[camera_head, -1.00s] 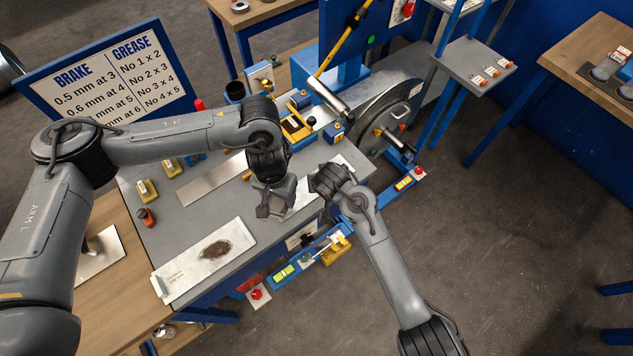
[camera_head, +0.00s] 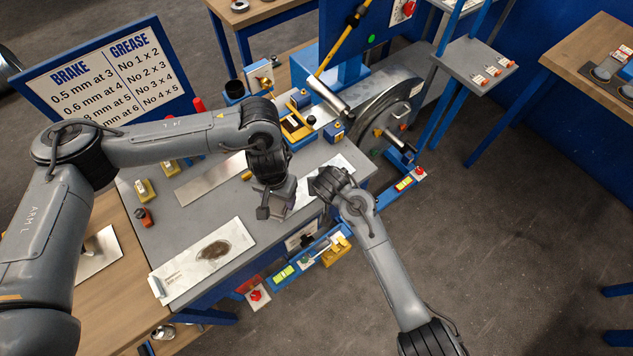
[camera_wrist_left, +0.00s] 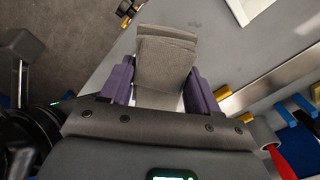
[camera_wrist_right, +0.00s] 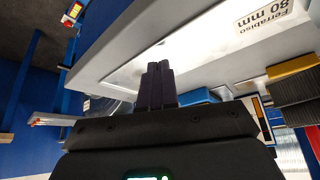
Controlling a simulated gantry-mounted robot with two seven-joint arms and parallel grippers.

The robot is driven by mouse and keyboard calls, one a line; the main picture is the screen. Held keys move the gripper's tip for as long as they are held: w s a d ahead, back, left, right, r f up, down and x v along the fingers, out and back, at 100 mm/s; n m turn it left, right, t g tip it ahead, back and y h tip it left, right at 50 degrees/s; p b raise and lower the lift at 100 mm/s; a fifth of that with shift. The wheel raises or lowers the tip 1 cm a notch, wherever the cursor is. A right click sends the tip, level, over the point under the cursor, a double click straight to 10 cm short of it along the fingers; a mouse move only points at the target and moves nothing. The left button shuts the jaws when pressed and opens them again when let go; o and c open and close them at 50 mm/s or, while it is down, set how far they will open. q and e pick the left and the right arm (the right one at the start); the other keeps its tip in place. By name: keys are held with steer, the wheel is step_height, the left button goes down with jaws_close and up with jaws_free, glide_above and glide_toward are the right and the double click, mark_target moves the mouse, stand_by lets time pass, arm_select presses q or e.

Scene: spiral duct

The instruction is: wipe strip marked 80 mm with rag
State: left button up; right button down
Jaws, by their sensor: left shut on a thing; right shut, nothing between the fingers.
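My left gripper (camera_wrist_left: 160,85) is shut on a folded grey rag (camera_wrist_left: 166,58), which sticks out past its purple fingers. In the head view, my left gripper (camera_head: 272,205) hangs over the bench's front middle. The strip labelled 80 mm (camera_wrist_right: 205,38) is pale and lies beside my right gripper in the right wrist view. My right gripper (camera_wrist_right: 160,82) is shut and empty, its dark fingertips close to that strip. In the head view, the arms partly cover a pale strip (camera_head: 338,166) beside the right gripper, whose fingertips are hidden.
Another pale strip (camera_head: 187,272) with a dark brown stain lies front left on the bench (camera_head: 190,222). A bare metal strip (camera_head: 210,181) lies behind it. Yellow blocks and a red-and-black item stand at left. A wheel (camera_head: 390,105) and fixtures crowd the back right.

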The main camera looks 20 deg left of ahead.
arm_select(q)
steer(key=shift+f, duration=0.3)
arm_select(e)
steer(key=shift+f, duration=0.45)
arm_select(q)
steer(key=shift+r, duration=0.1)
